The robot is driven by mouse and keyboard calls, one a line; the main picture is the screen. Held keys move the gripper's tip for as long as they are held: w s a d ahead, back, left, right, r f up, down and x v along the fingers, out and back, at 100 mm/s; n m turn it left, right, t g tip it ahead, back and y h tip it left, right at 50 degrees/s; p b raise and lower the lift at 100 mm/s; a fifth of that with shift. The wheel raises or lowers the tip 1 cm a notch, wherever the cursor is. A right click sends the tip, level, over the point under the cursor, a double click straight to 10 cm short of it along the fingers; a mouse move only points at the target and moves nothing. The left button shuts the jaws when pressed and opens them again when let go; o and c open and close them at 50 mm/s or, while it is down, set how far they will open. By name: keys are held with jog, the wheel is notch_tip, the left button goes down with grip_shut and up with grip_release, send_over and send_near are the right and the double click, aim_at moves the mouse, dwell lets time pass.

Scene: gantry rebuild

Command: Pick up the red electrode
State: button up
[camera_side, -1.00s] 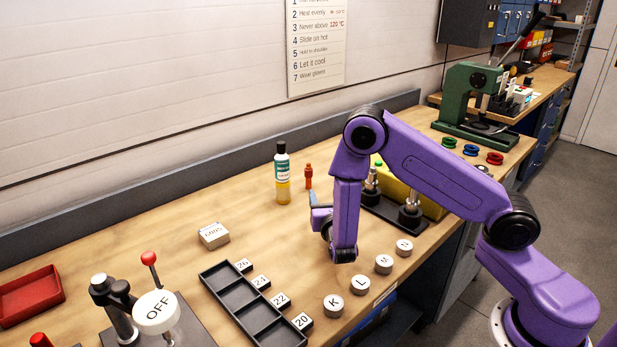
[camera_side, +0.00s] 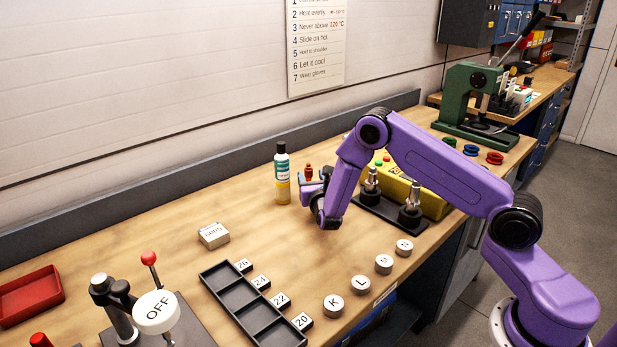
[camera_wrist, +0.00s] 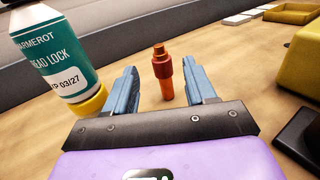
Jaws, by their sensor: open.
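The red electrode (camera_wrist: 162,74) stands upright on the bench, an orange-red stick with a wider collar, between and beyond my fingertips in the wrist view. In the side view only the top of the electrode (camera_side: 308,171) shows; my gripper hides its lower part. My gripper (camera_wrist: 160,82) has blue fingers, open and apart, one on each side of the electrode in the picture. I cannot tell whether either finger touches it. In the side view my gripper (camera_side: 312,180) is low over the bench.
A bottle (camera_wrist: 58,55) with a teal label stands close to the left finger; it also shows in the side view (camera_side: 282,172). A yellow box (camera_side: 398,184) and metal posts (camera_side: 410,205) stand to the right. The bench front has lettered discs (camera_side: 359,284) and a black tray (camera_side: 245,310).

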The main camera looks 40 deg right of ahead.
aim_at(309, 172)
jog(key=shift+x, duration=2.7)
grip_shut()
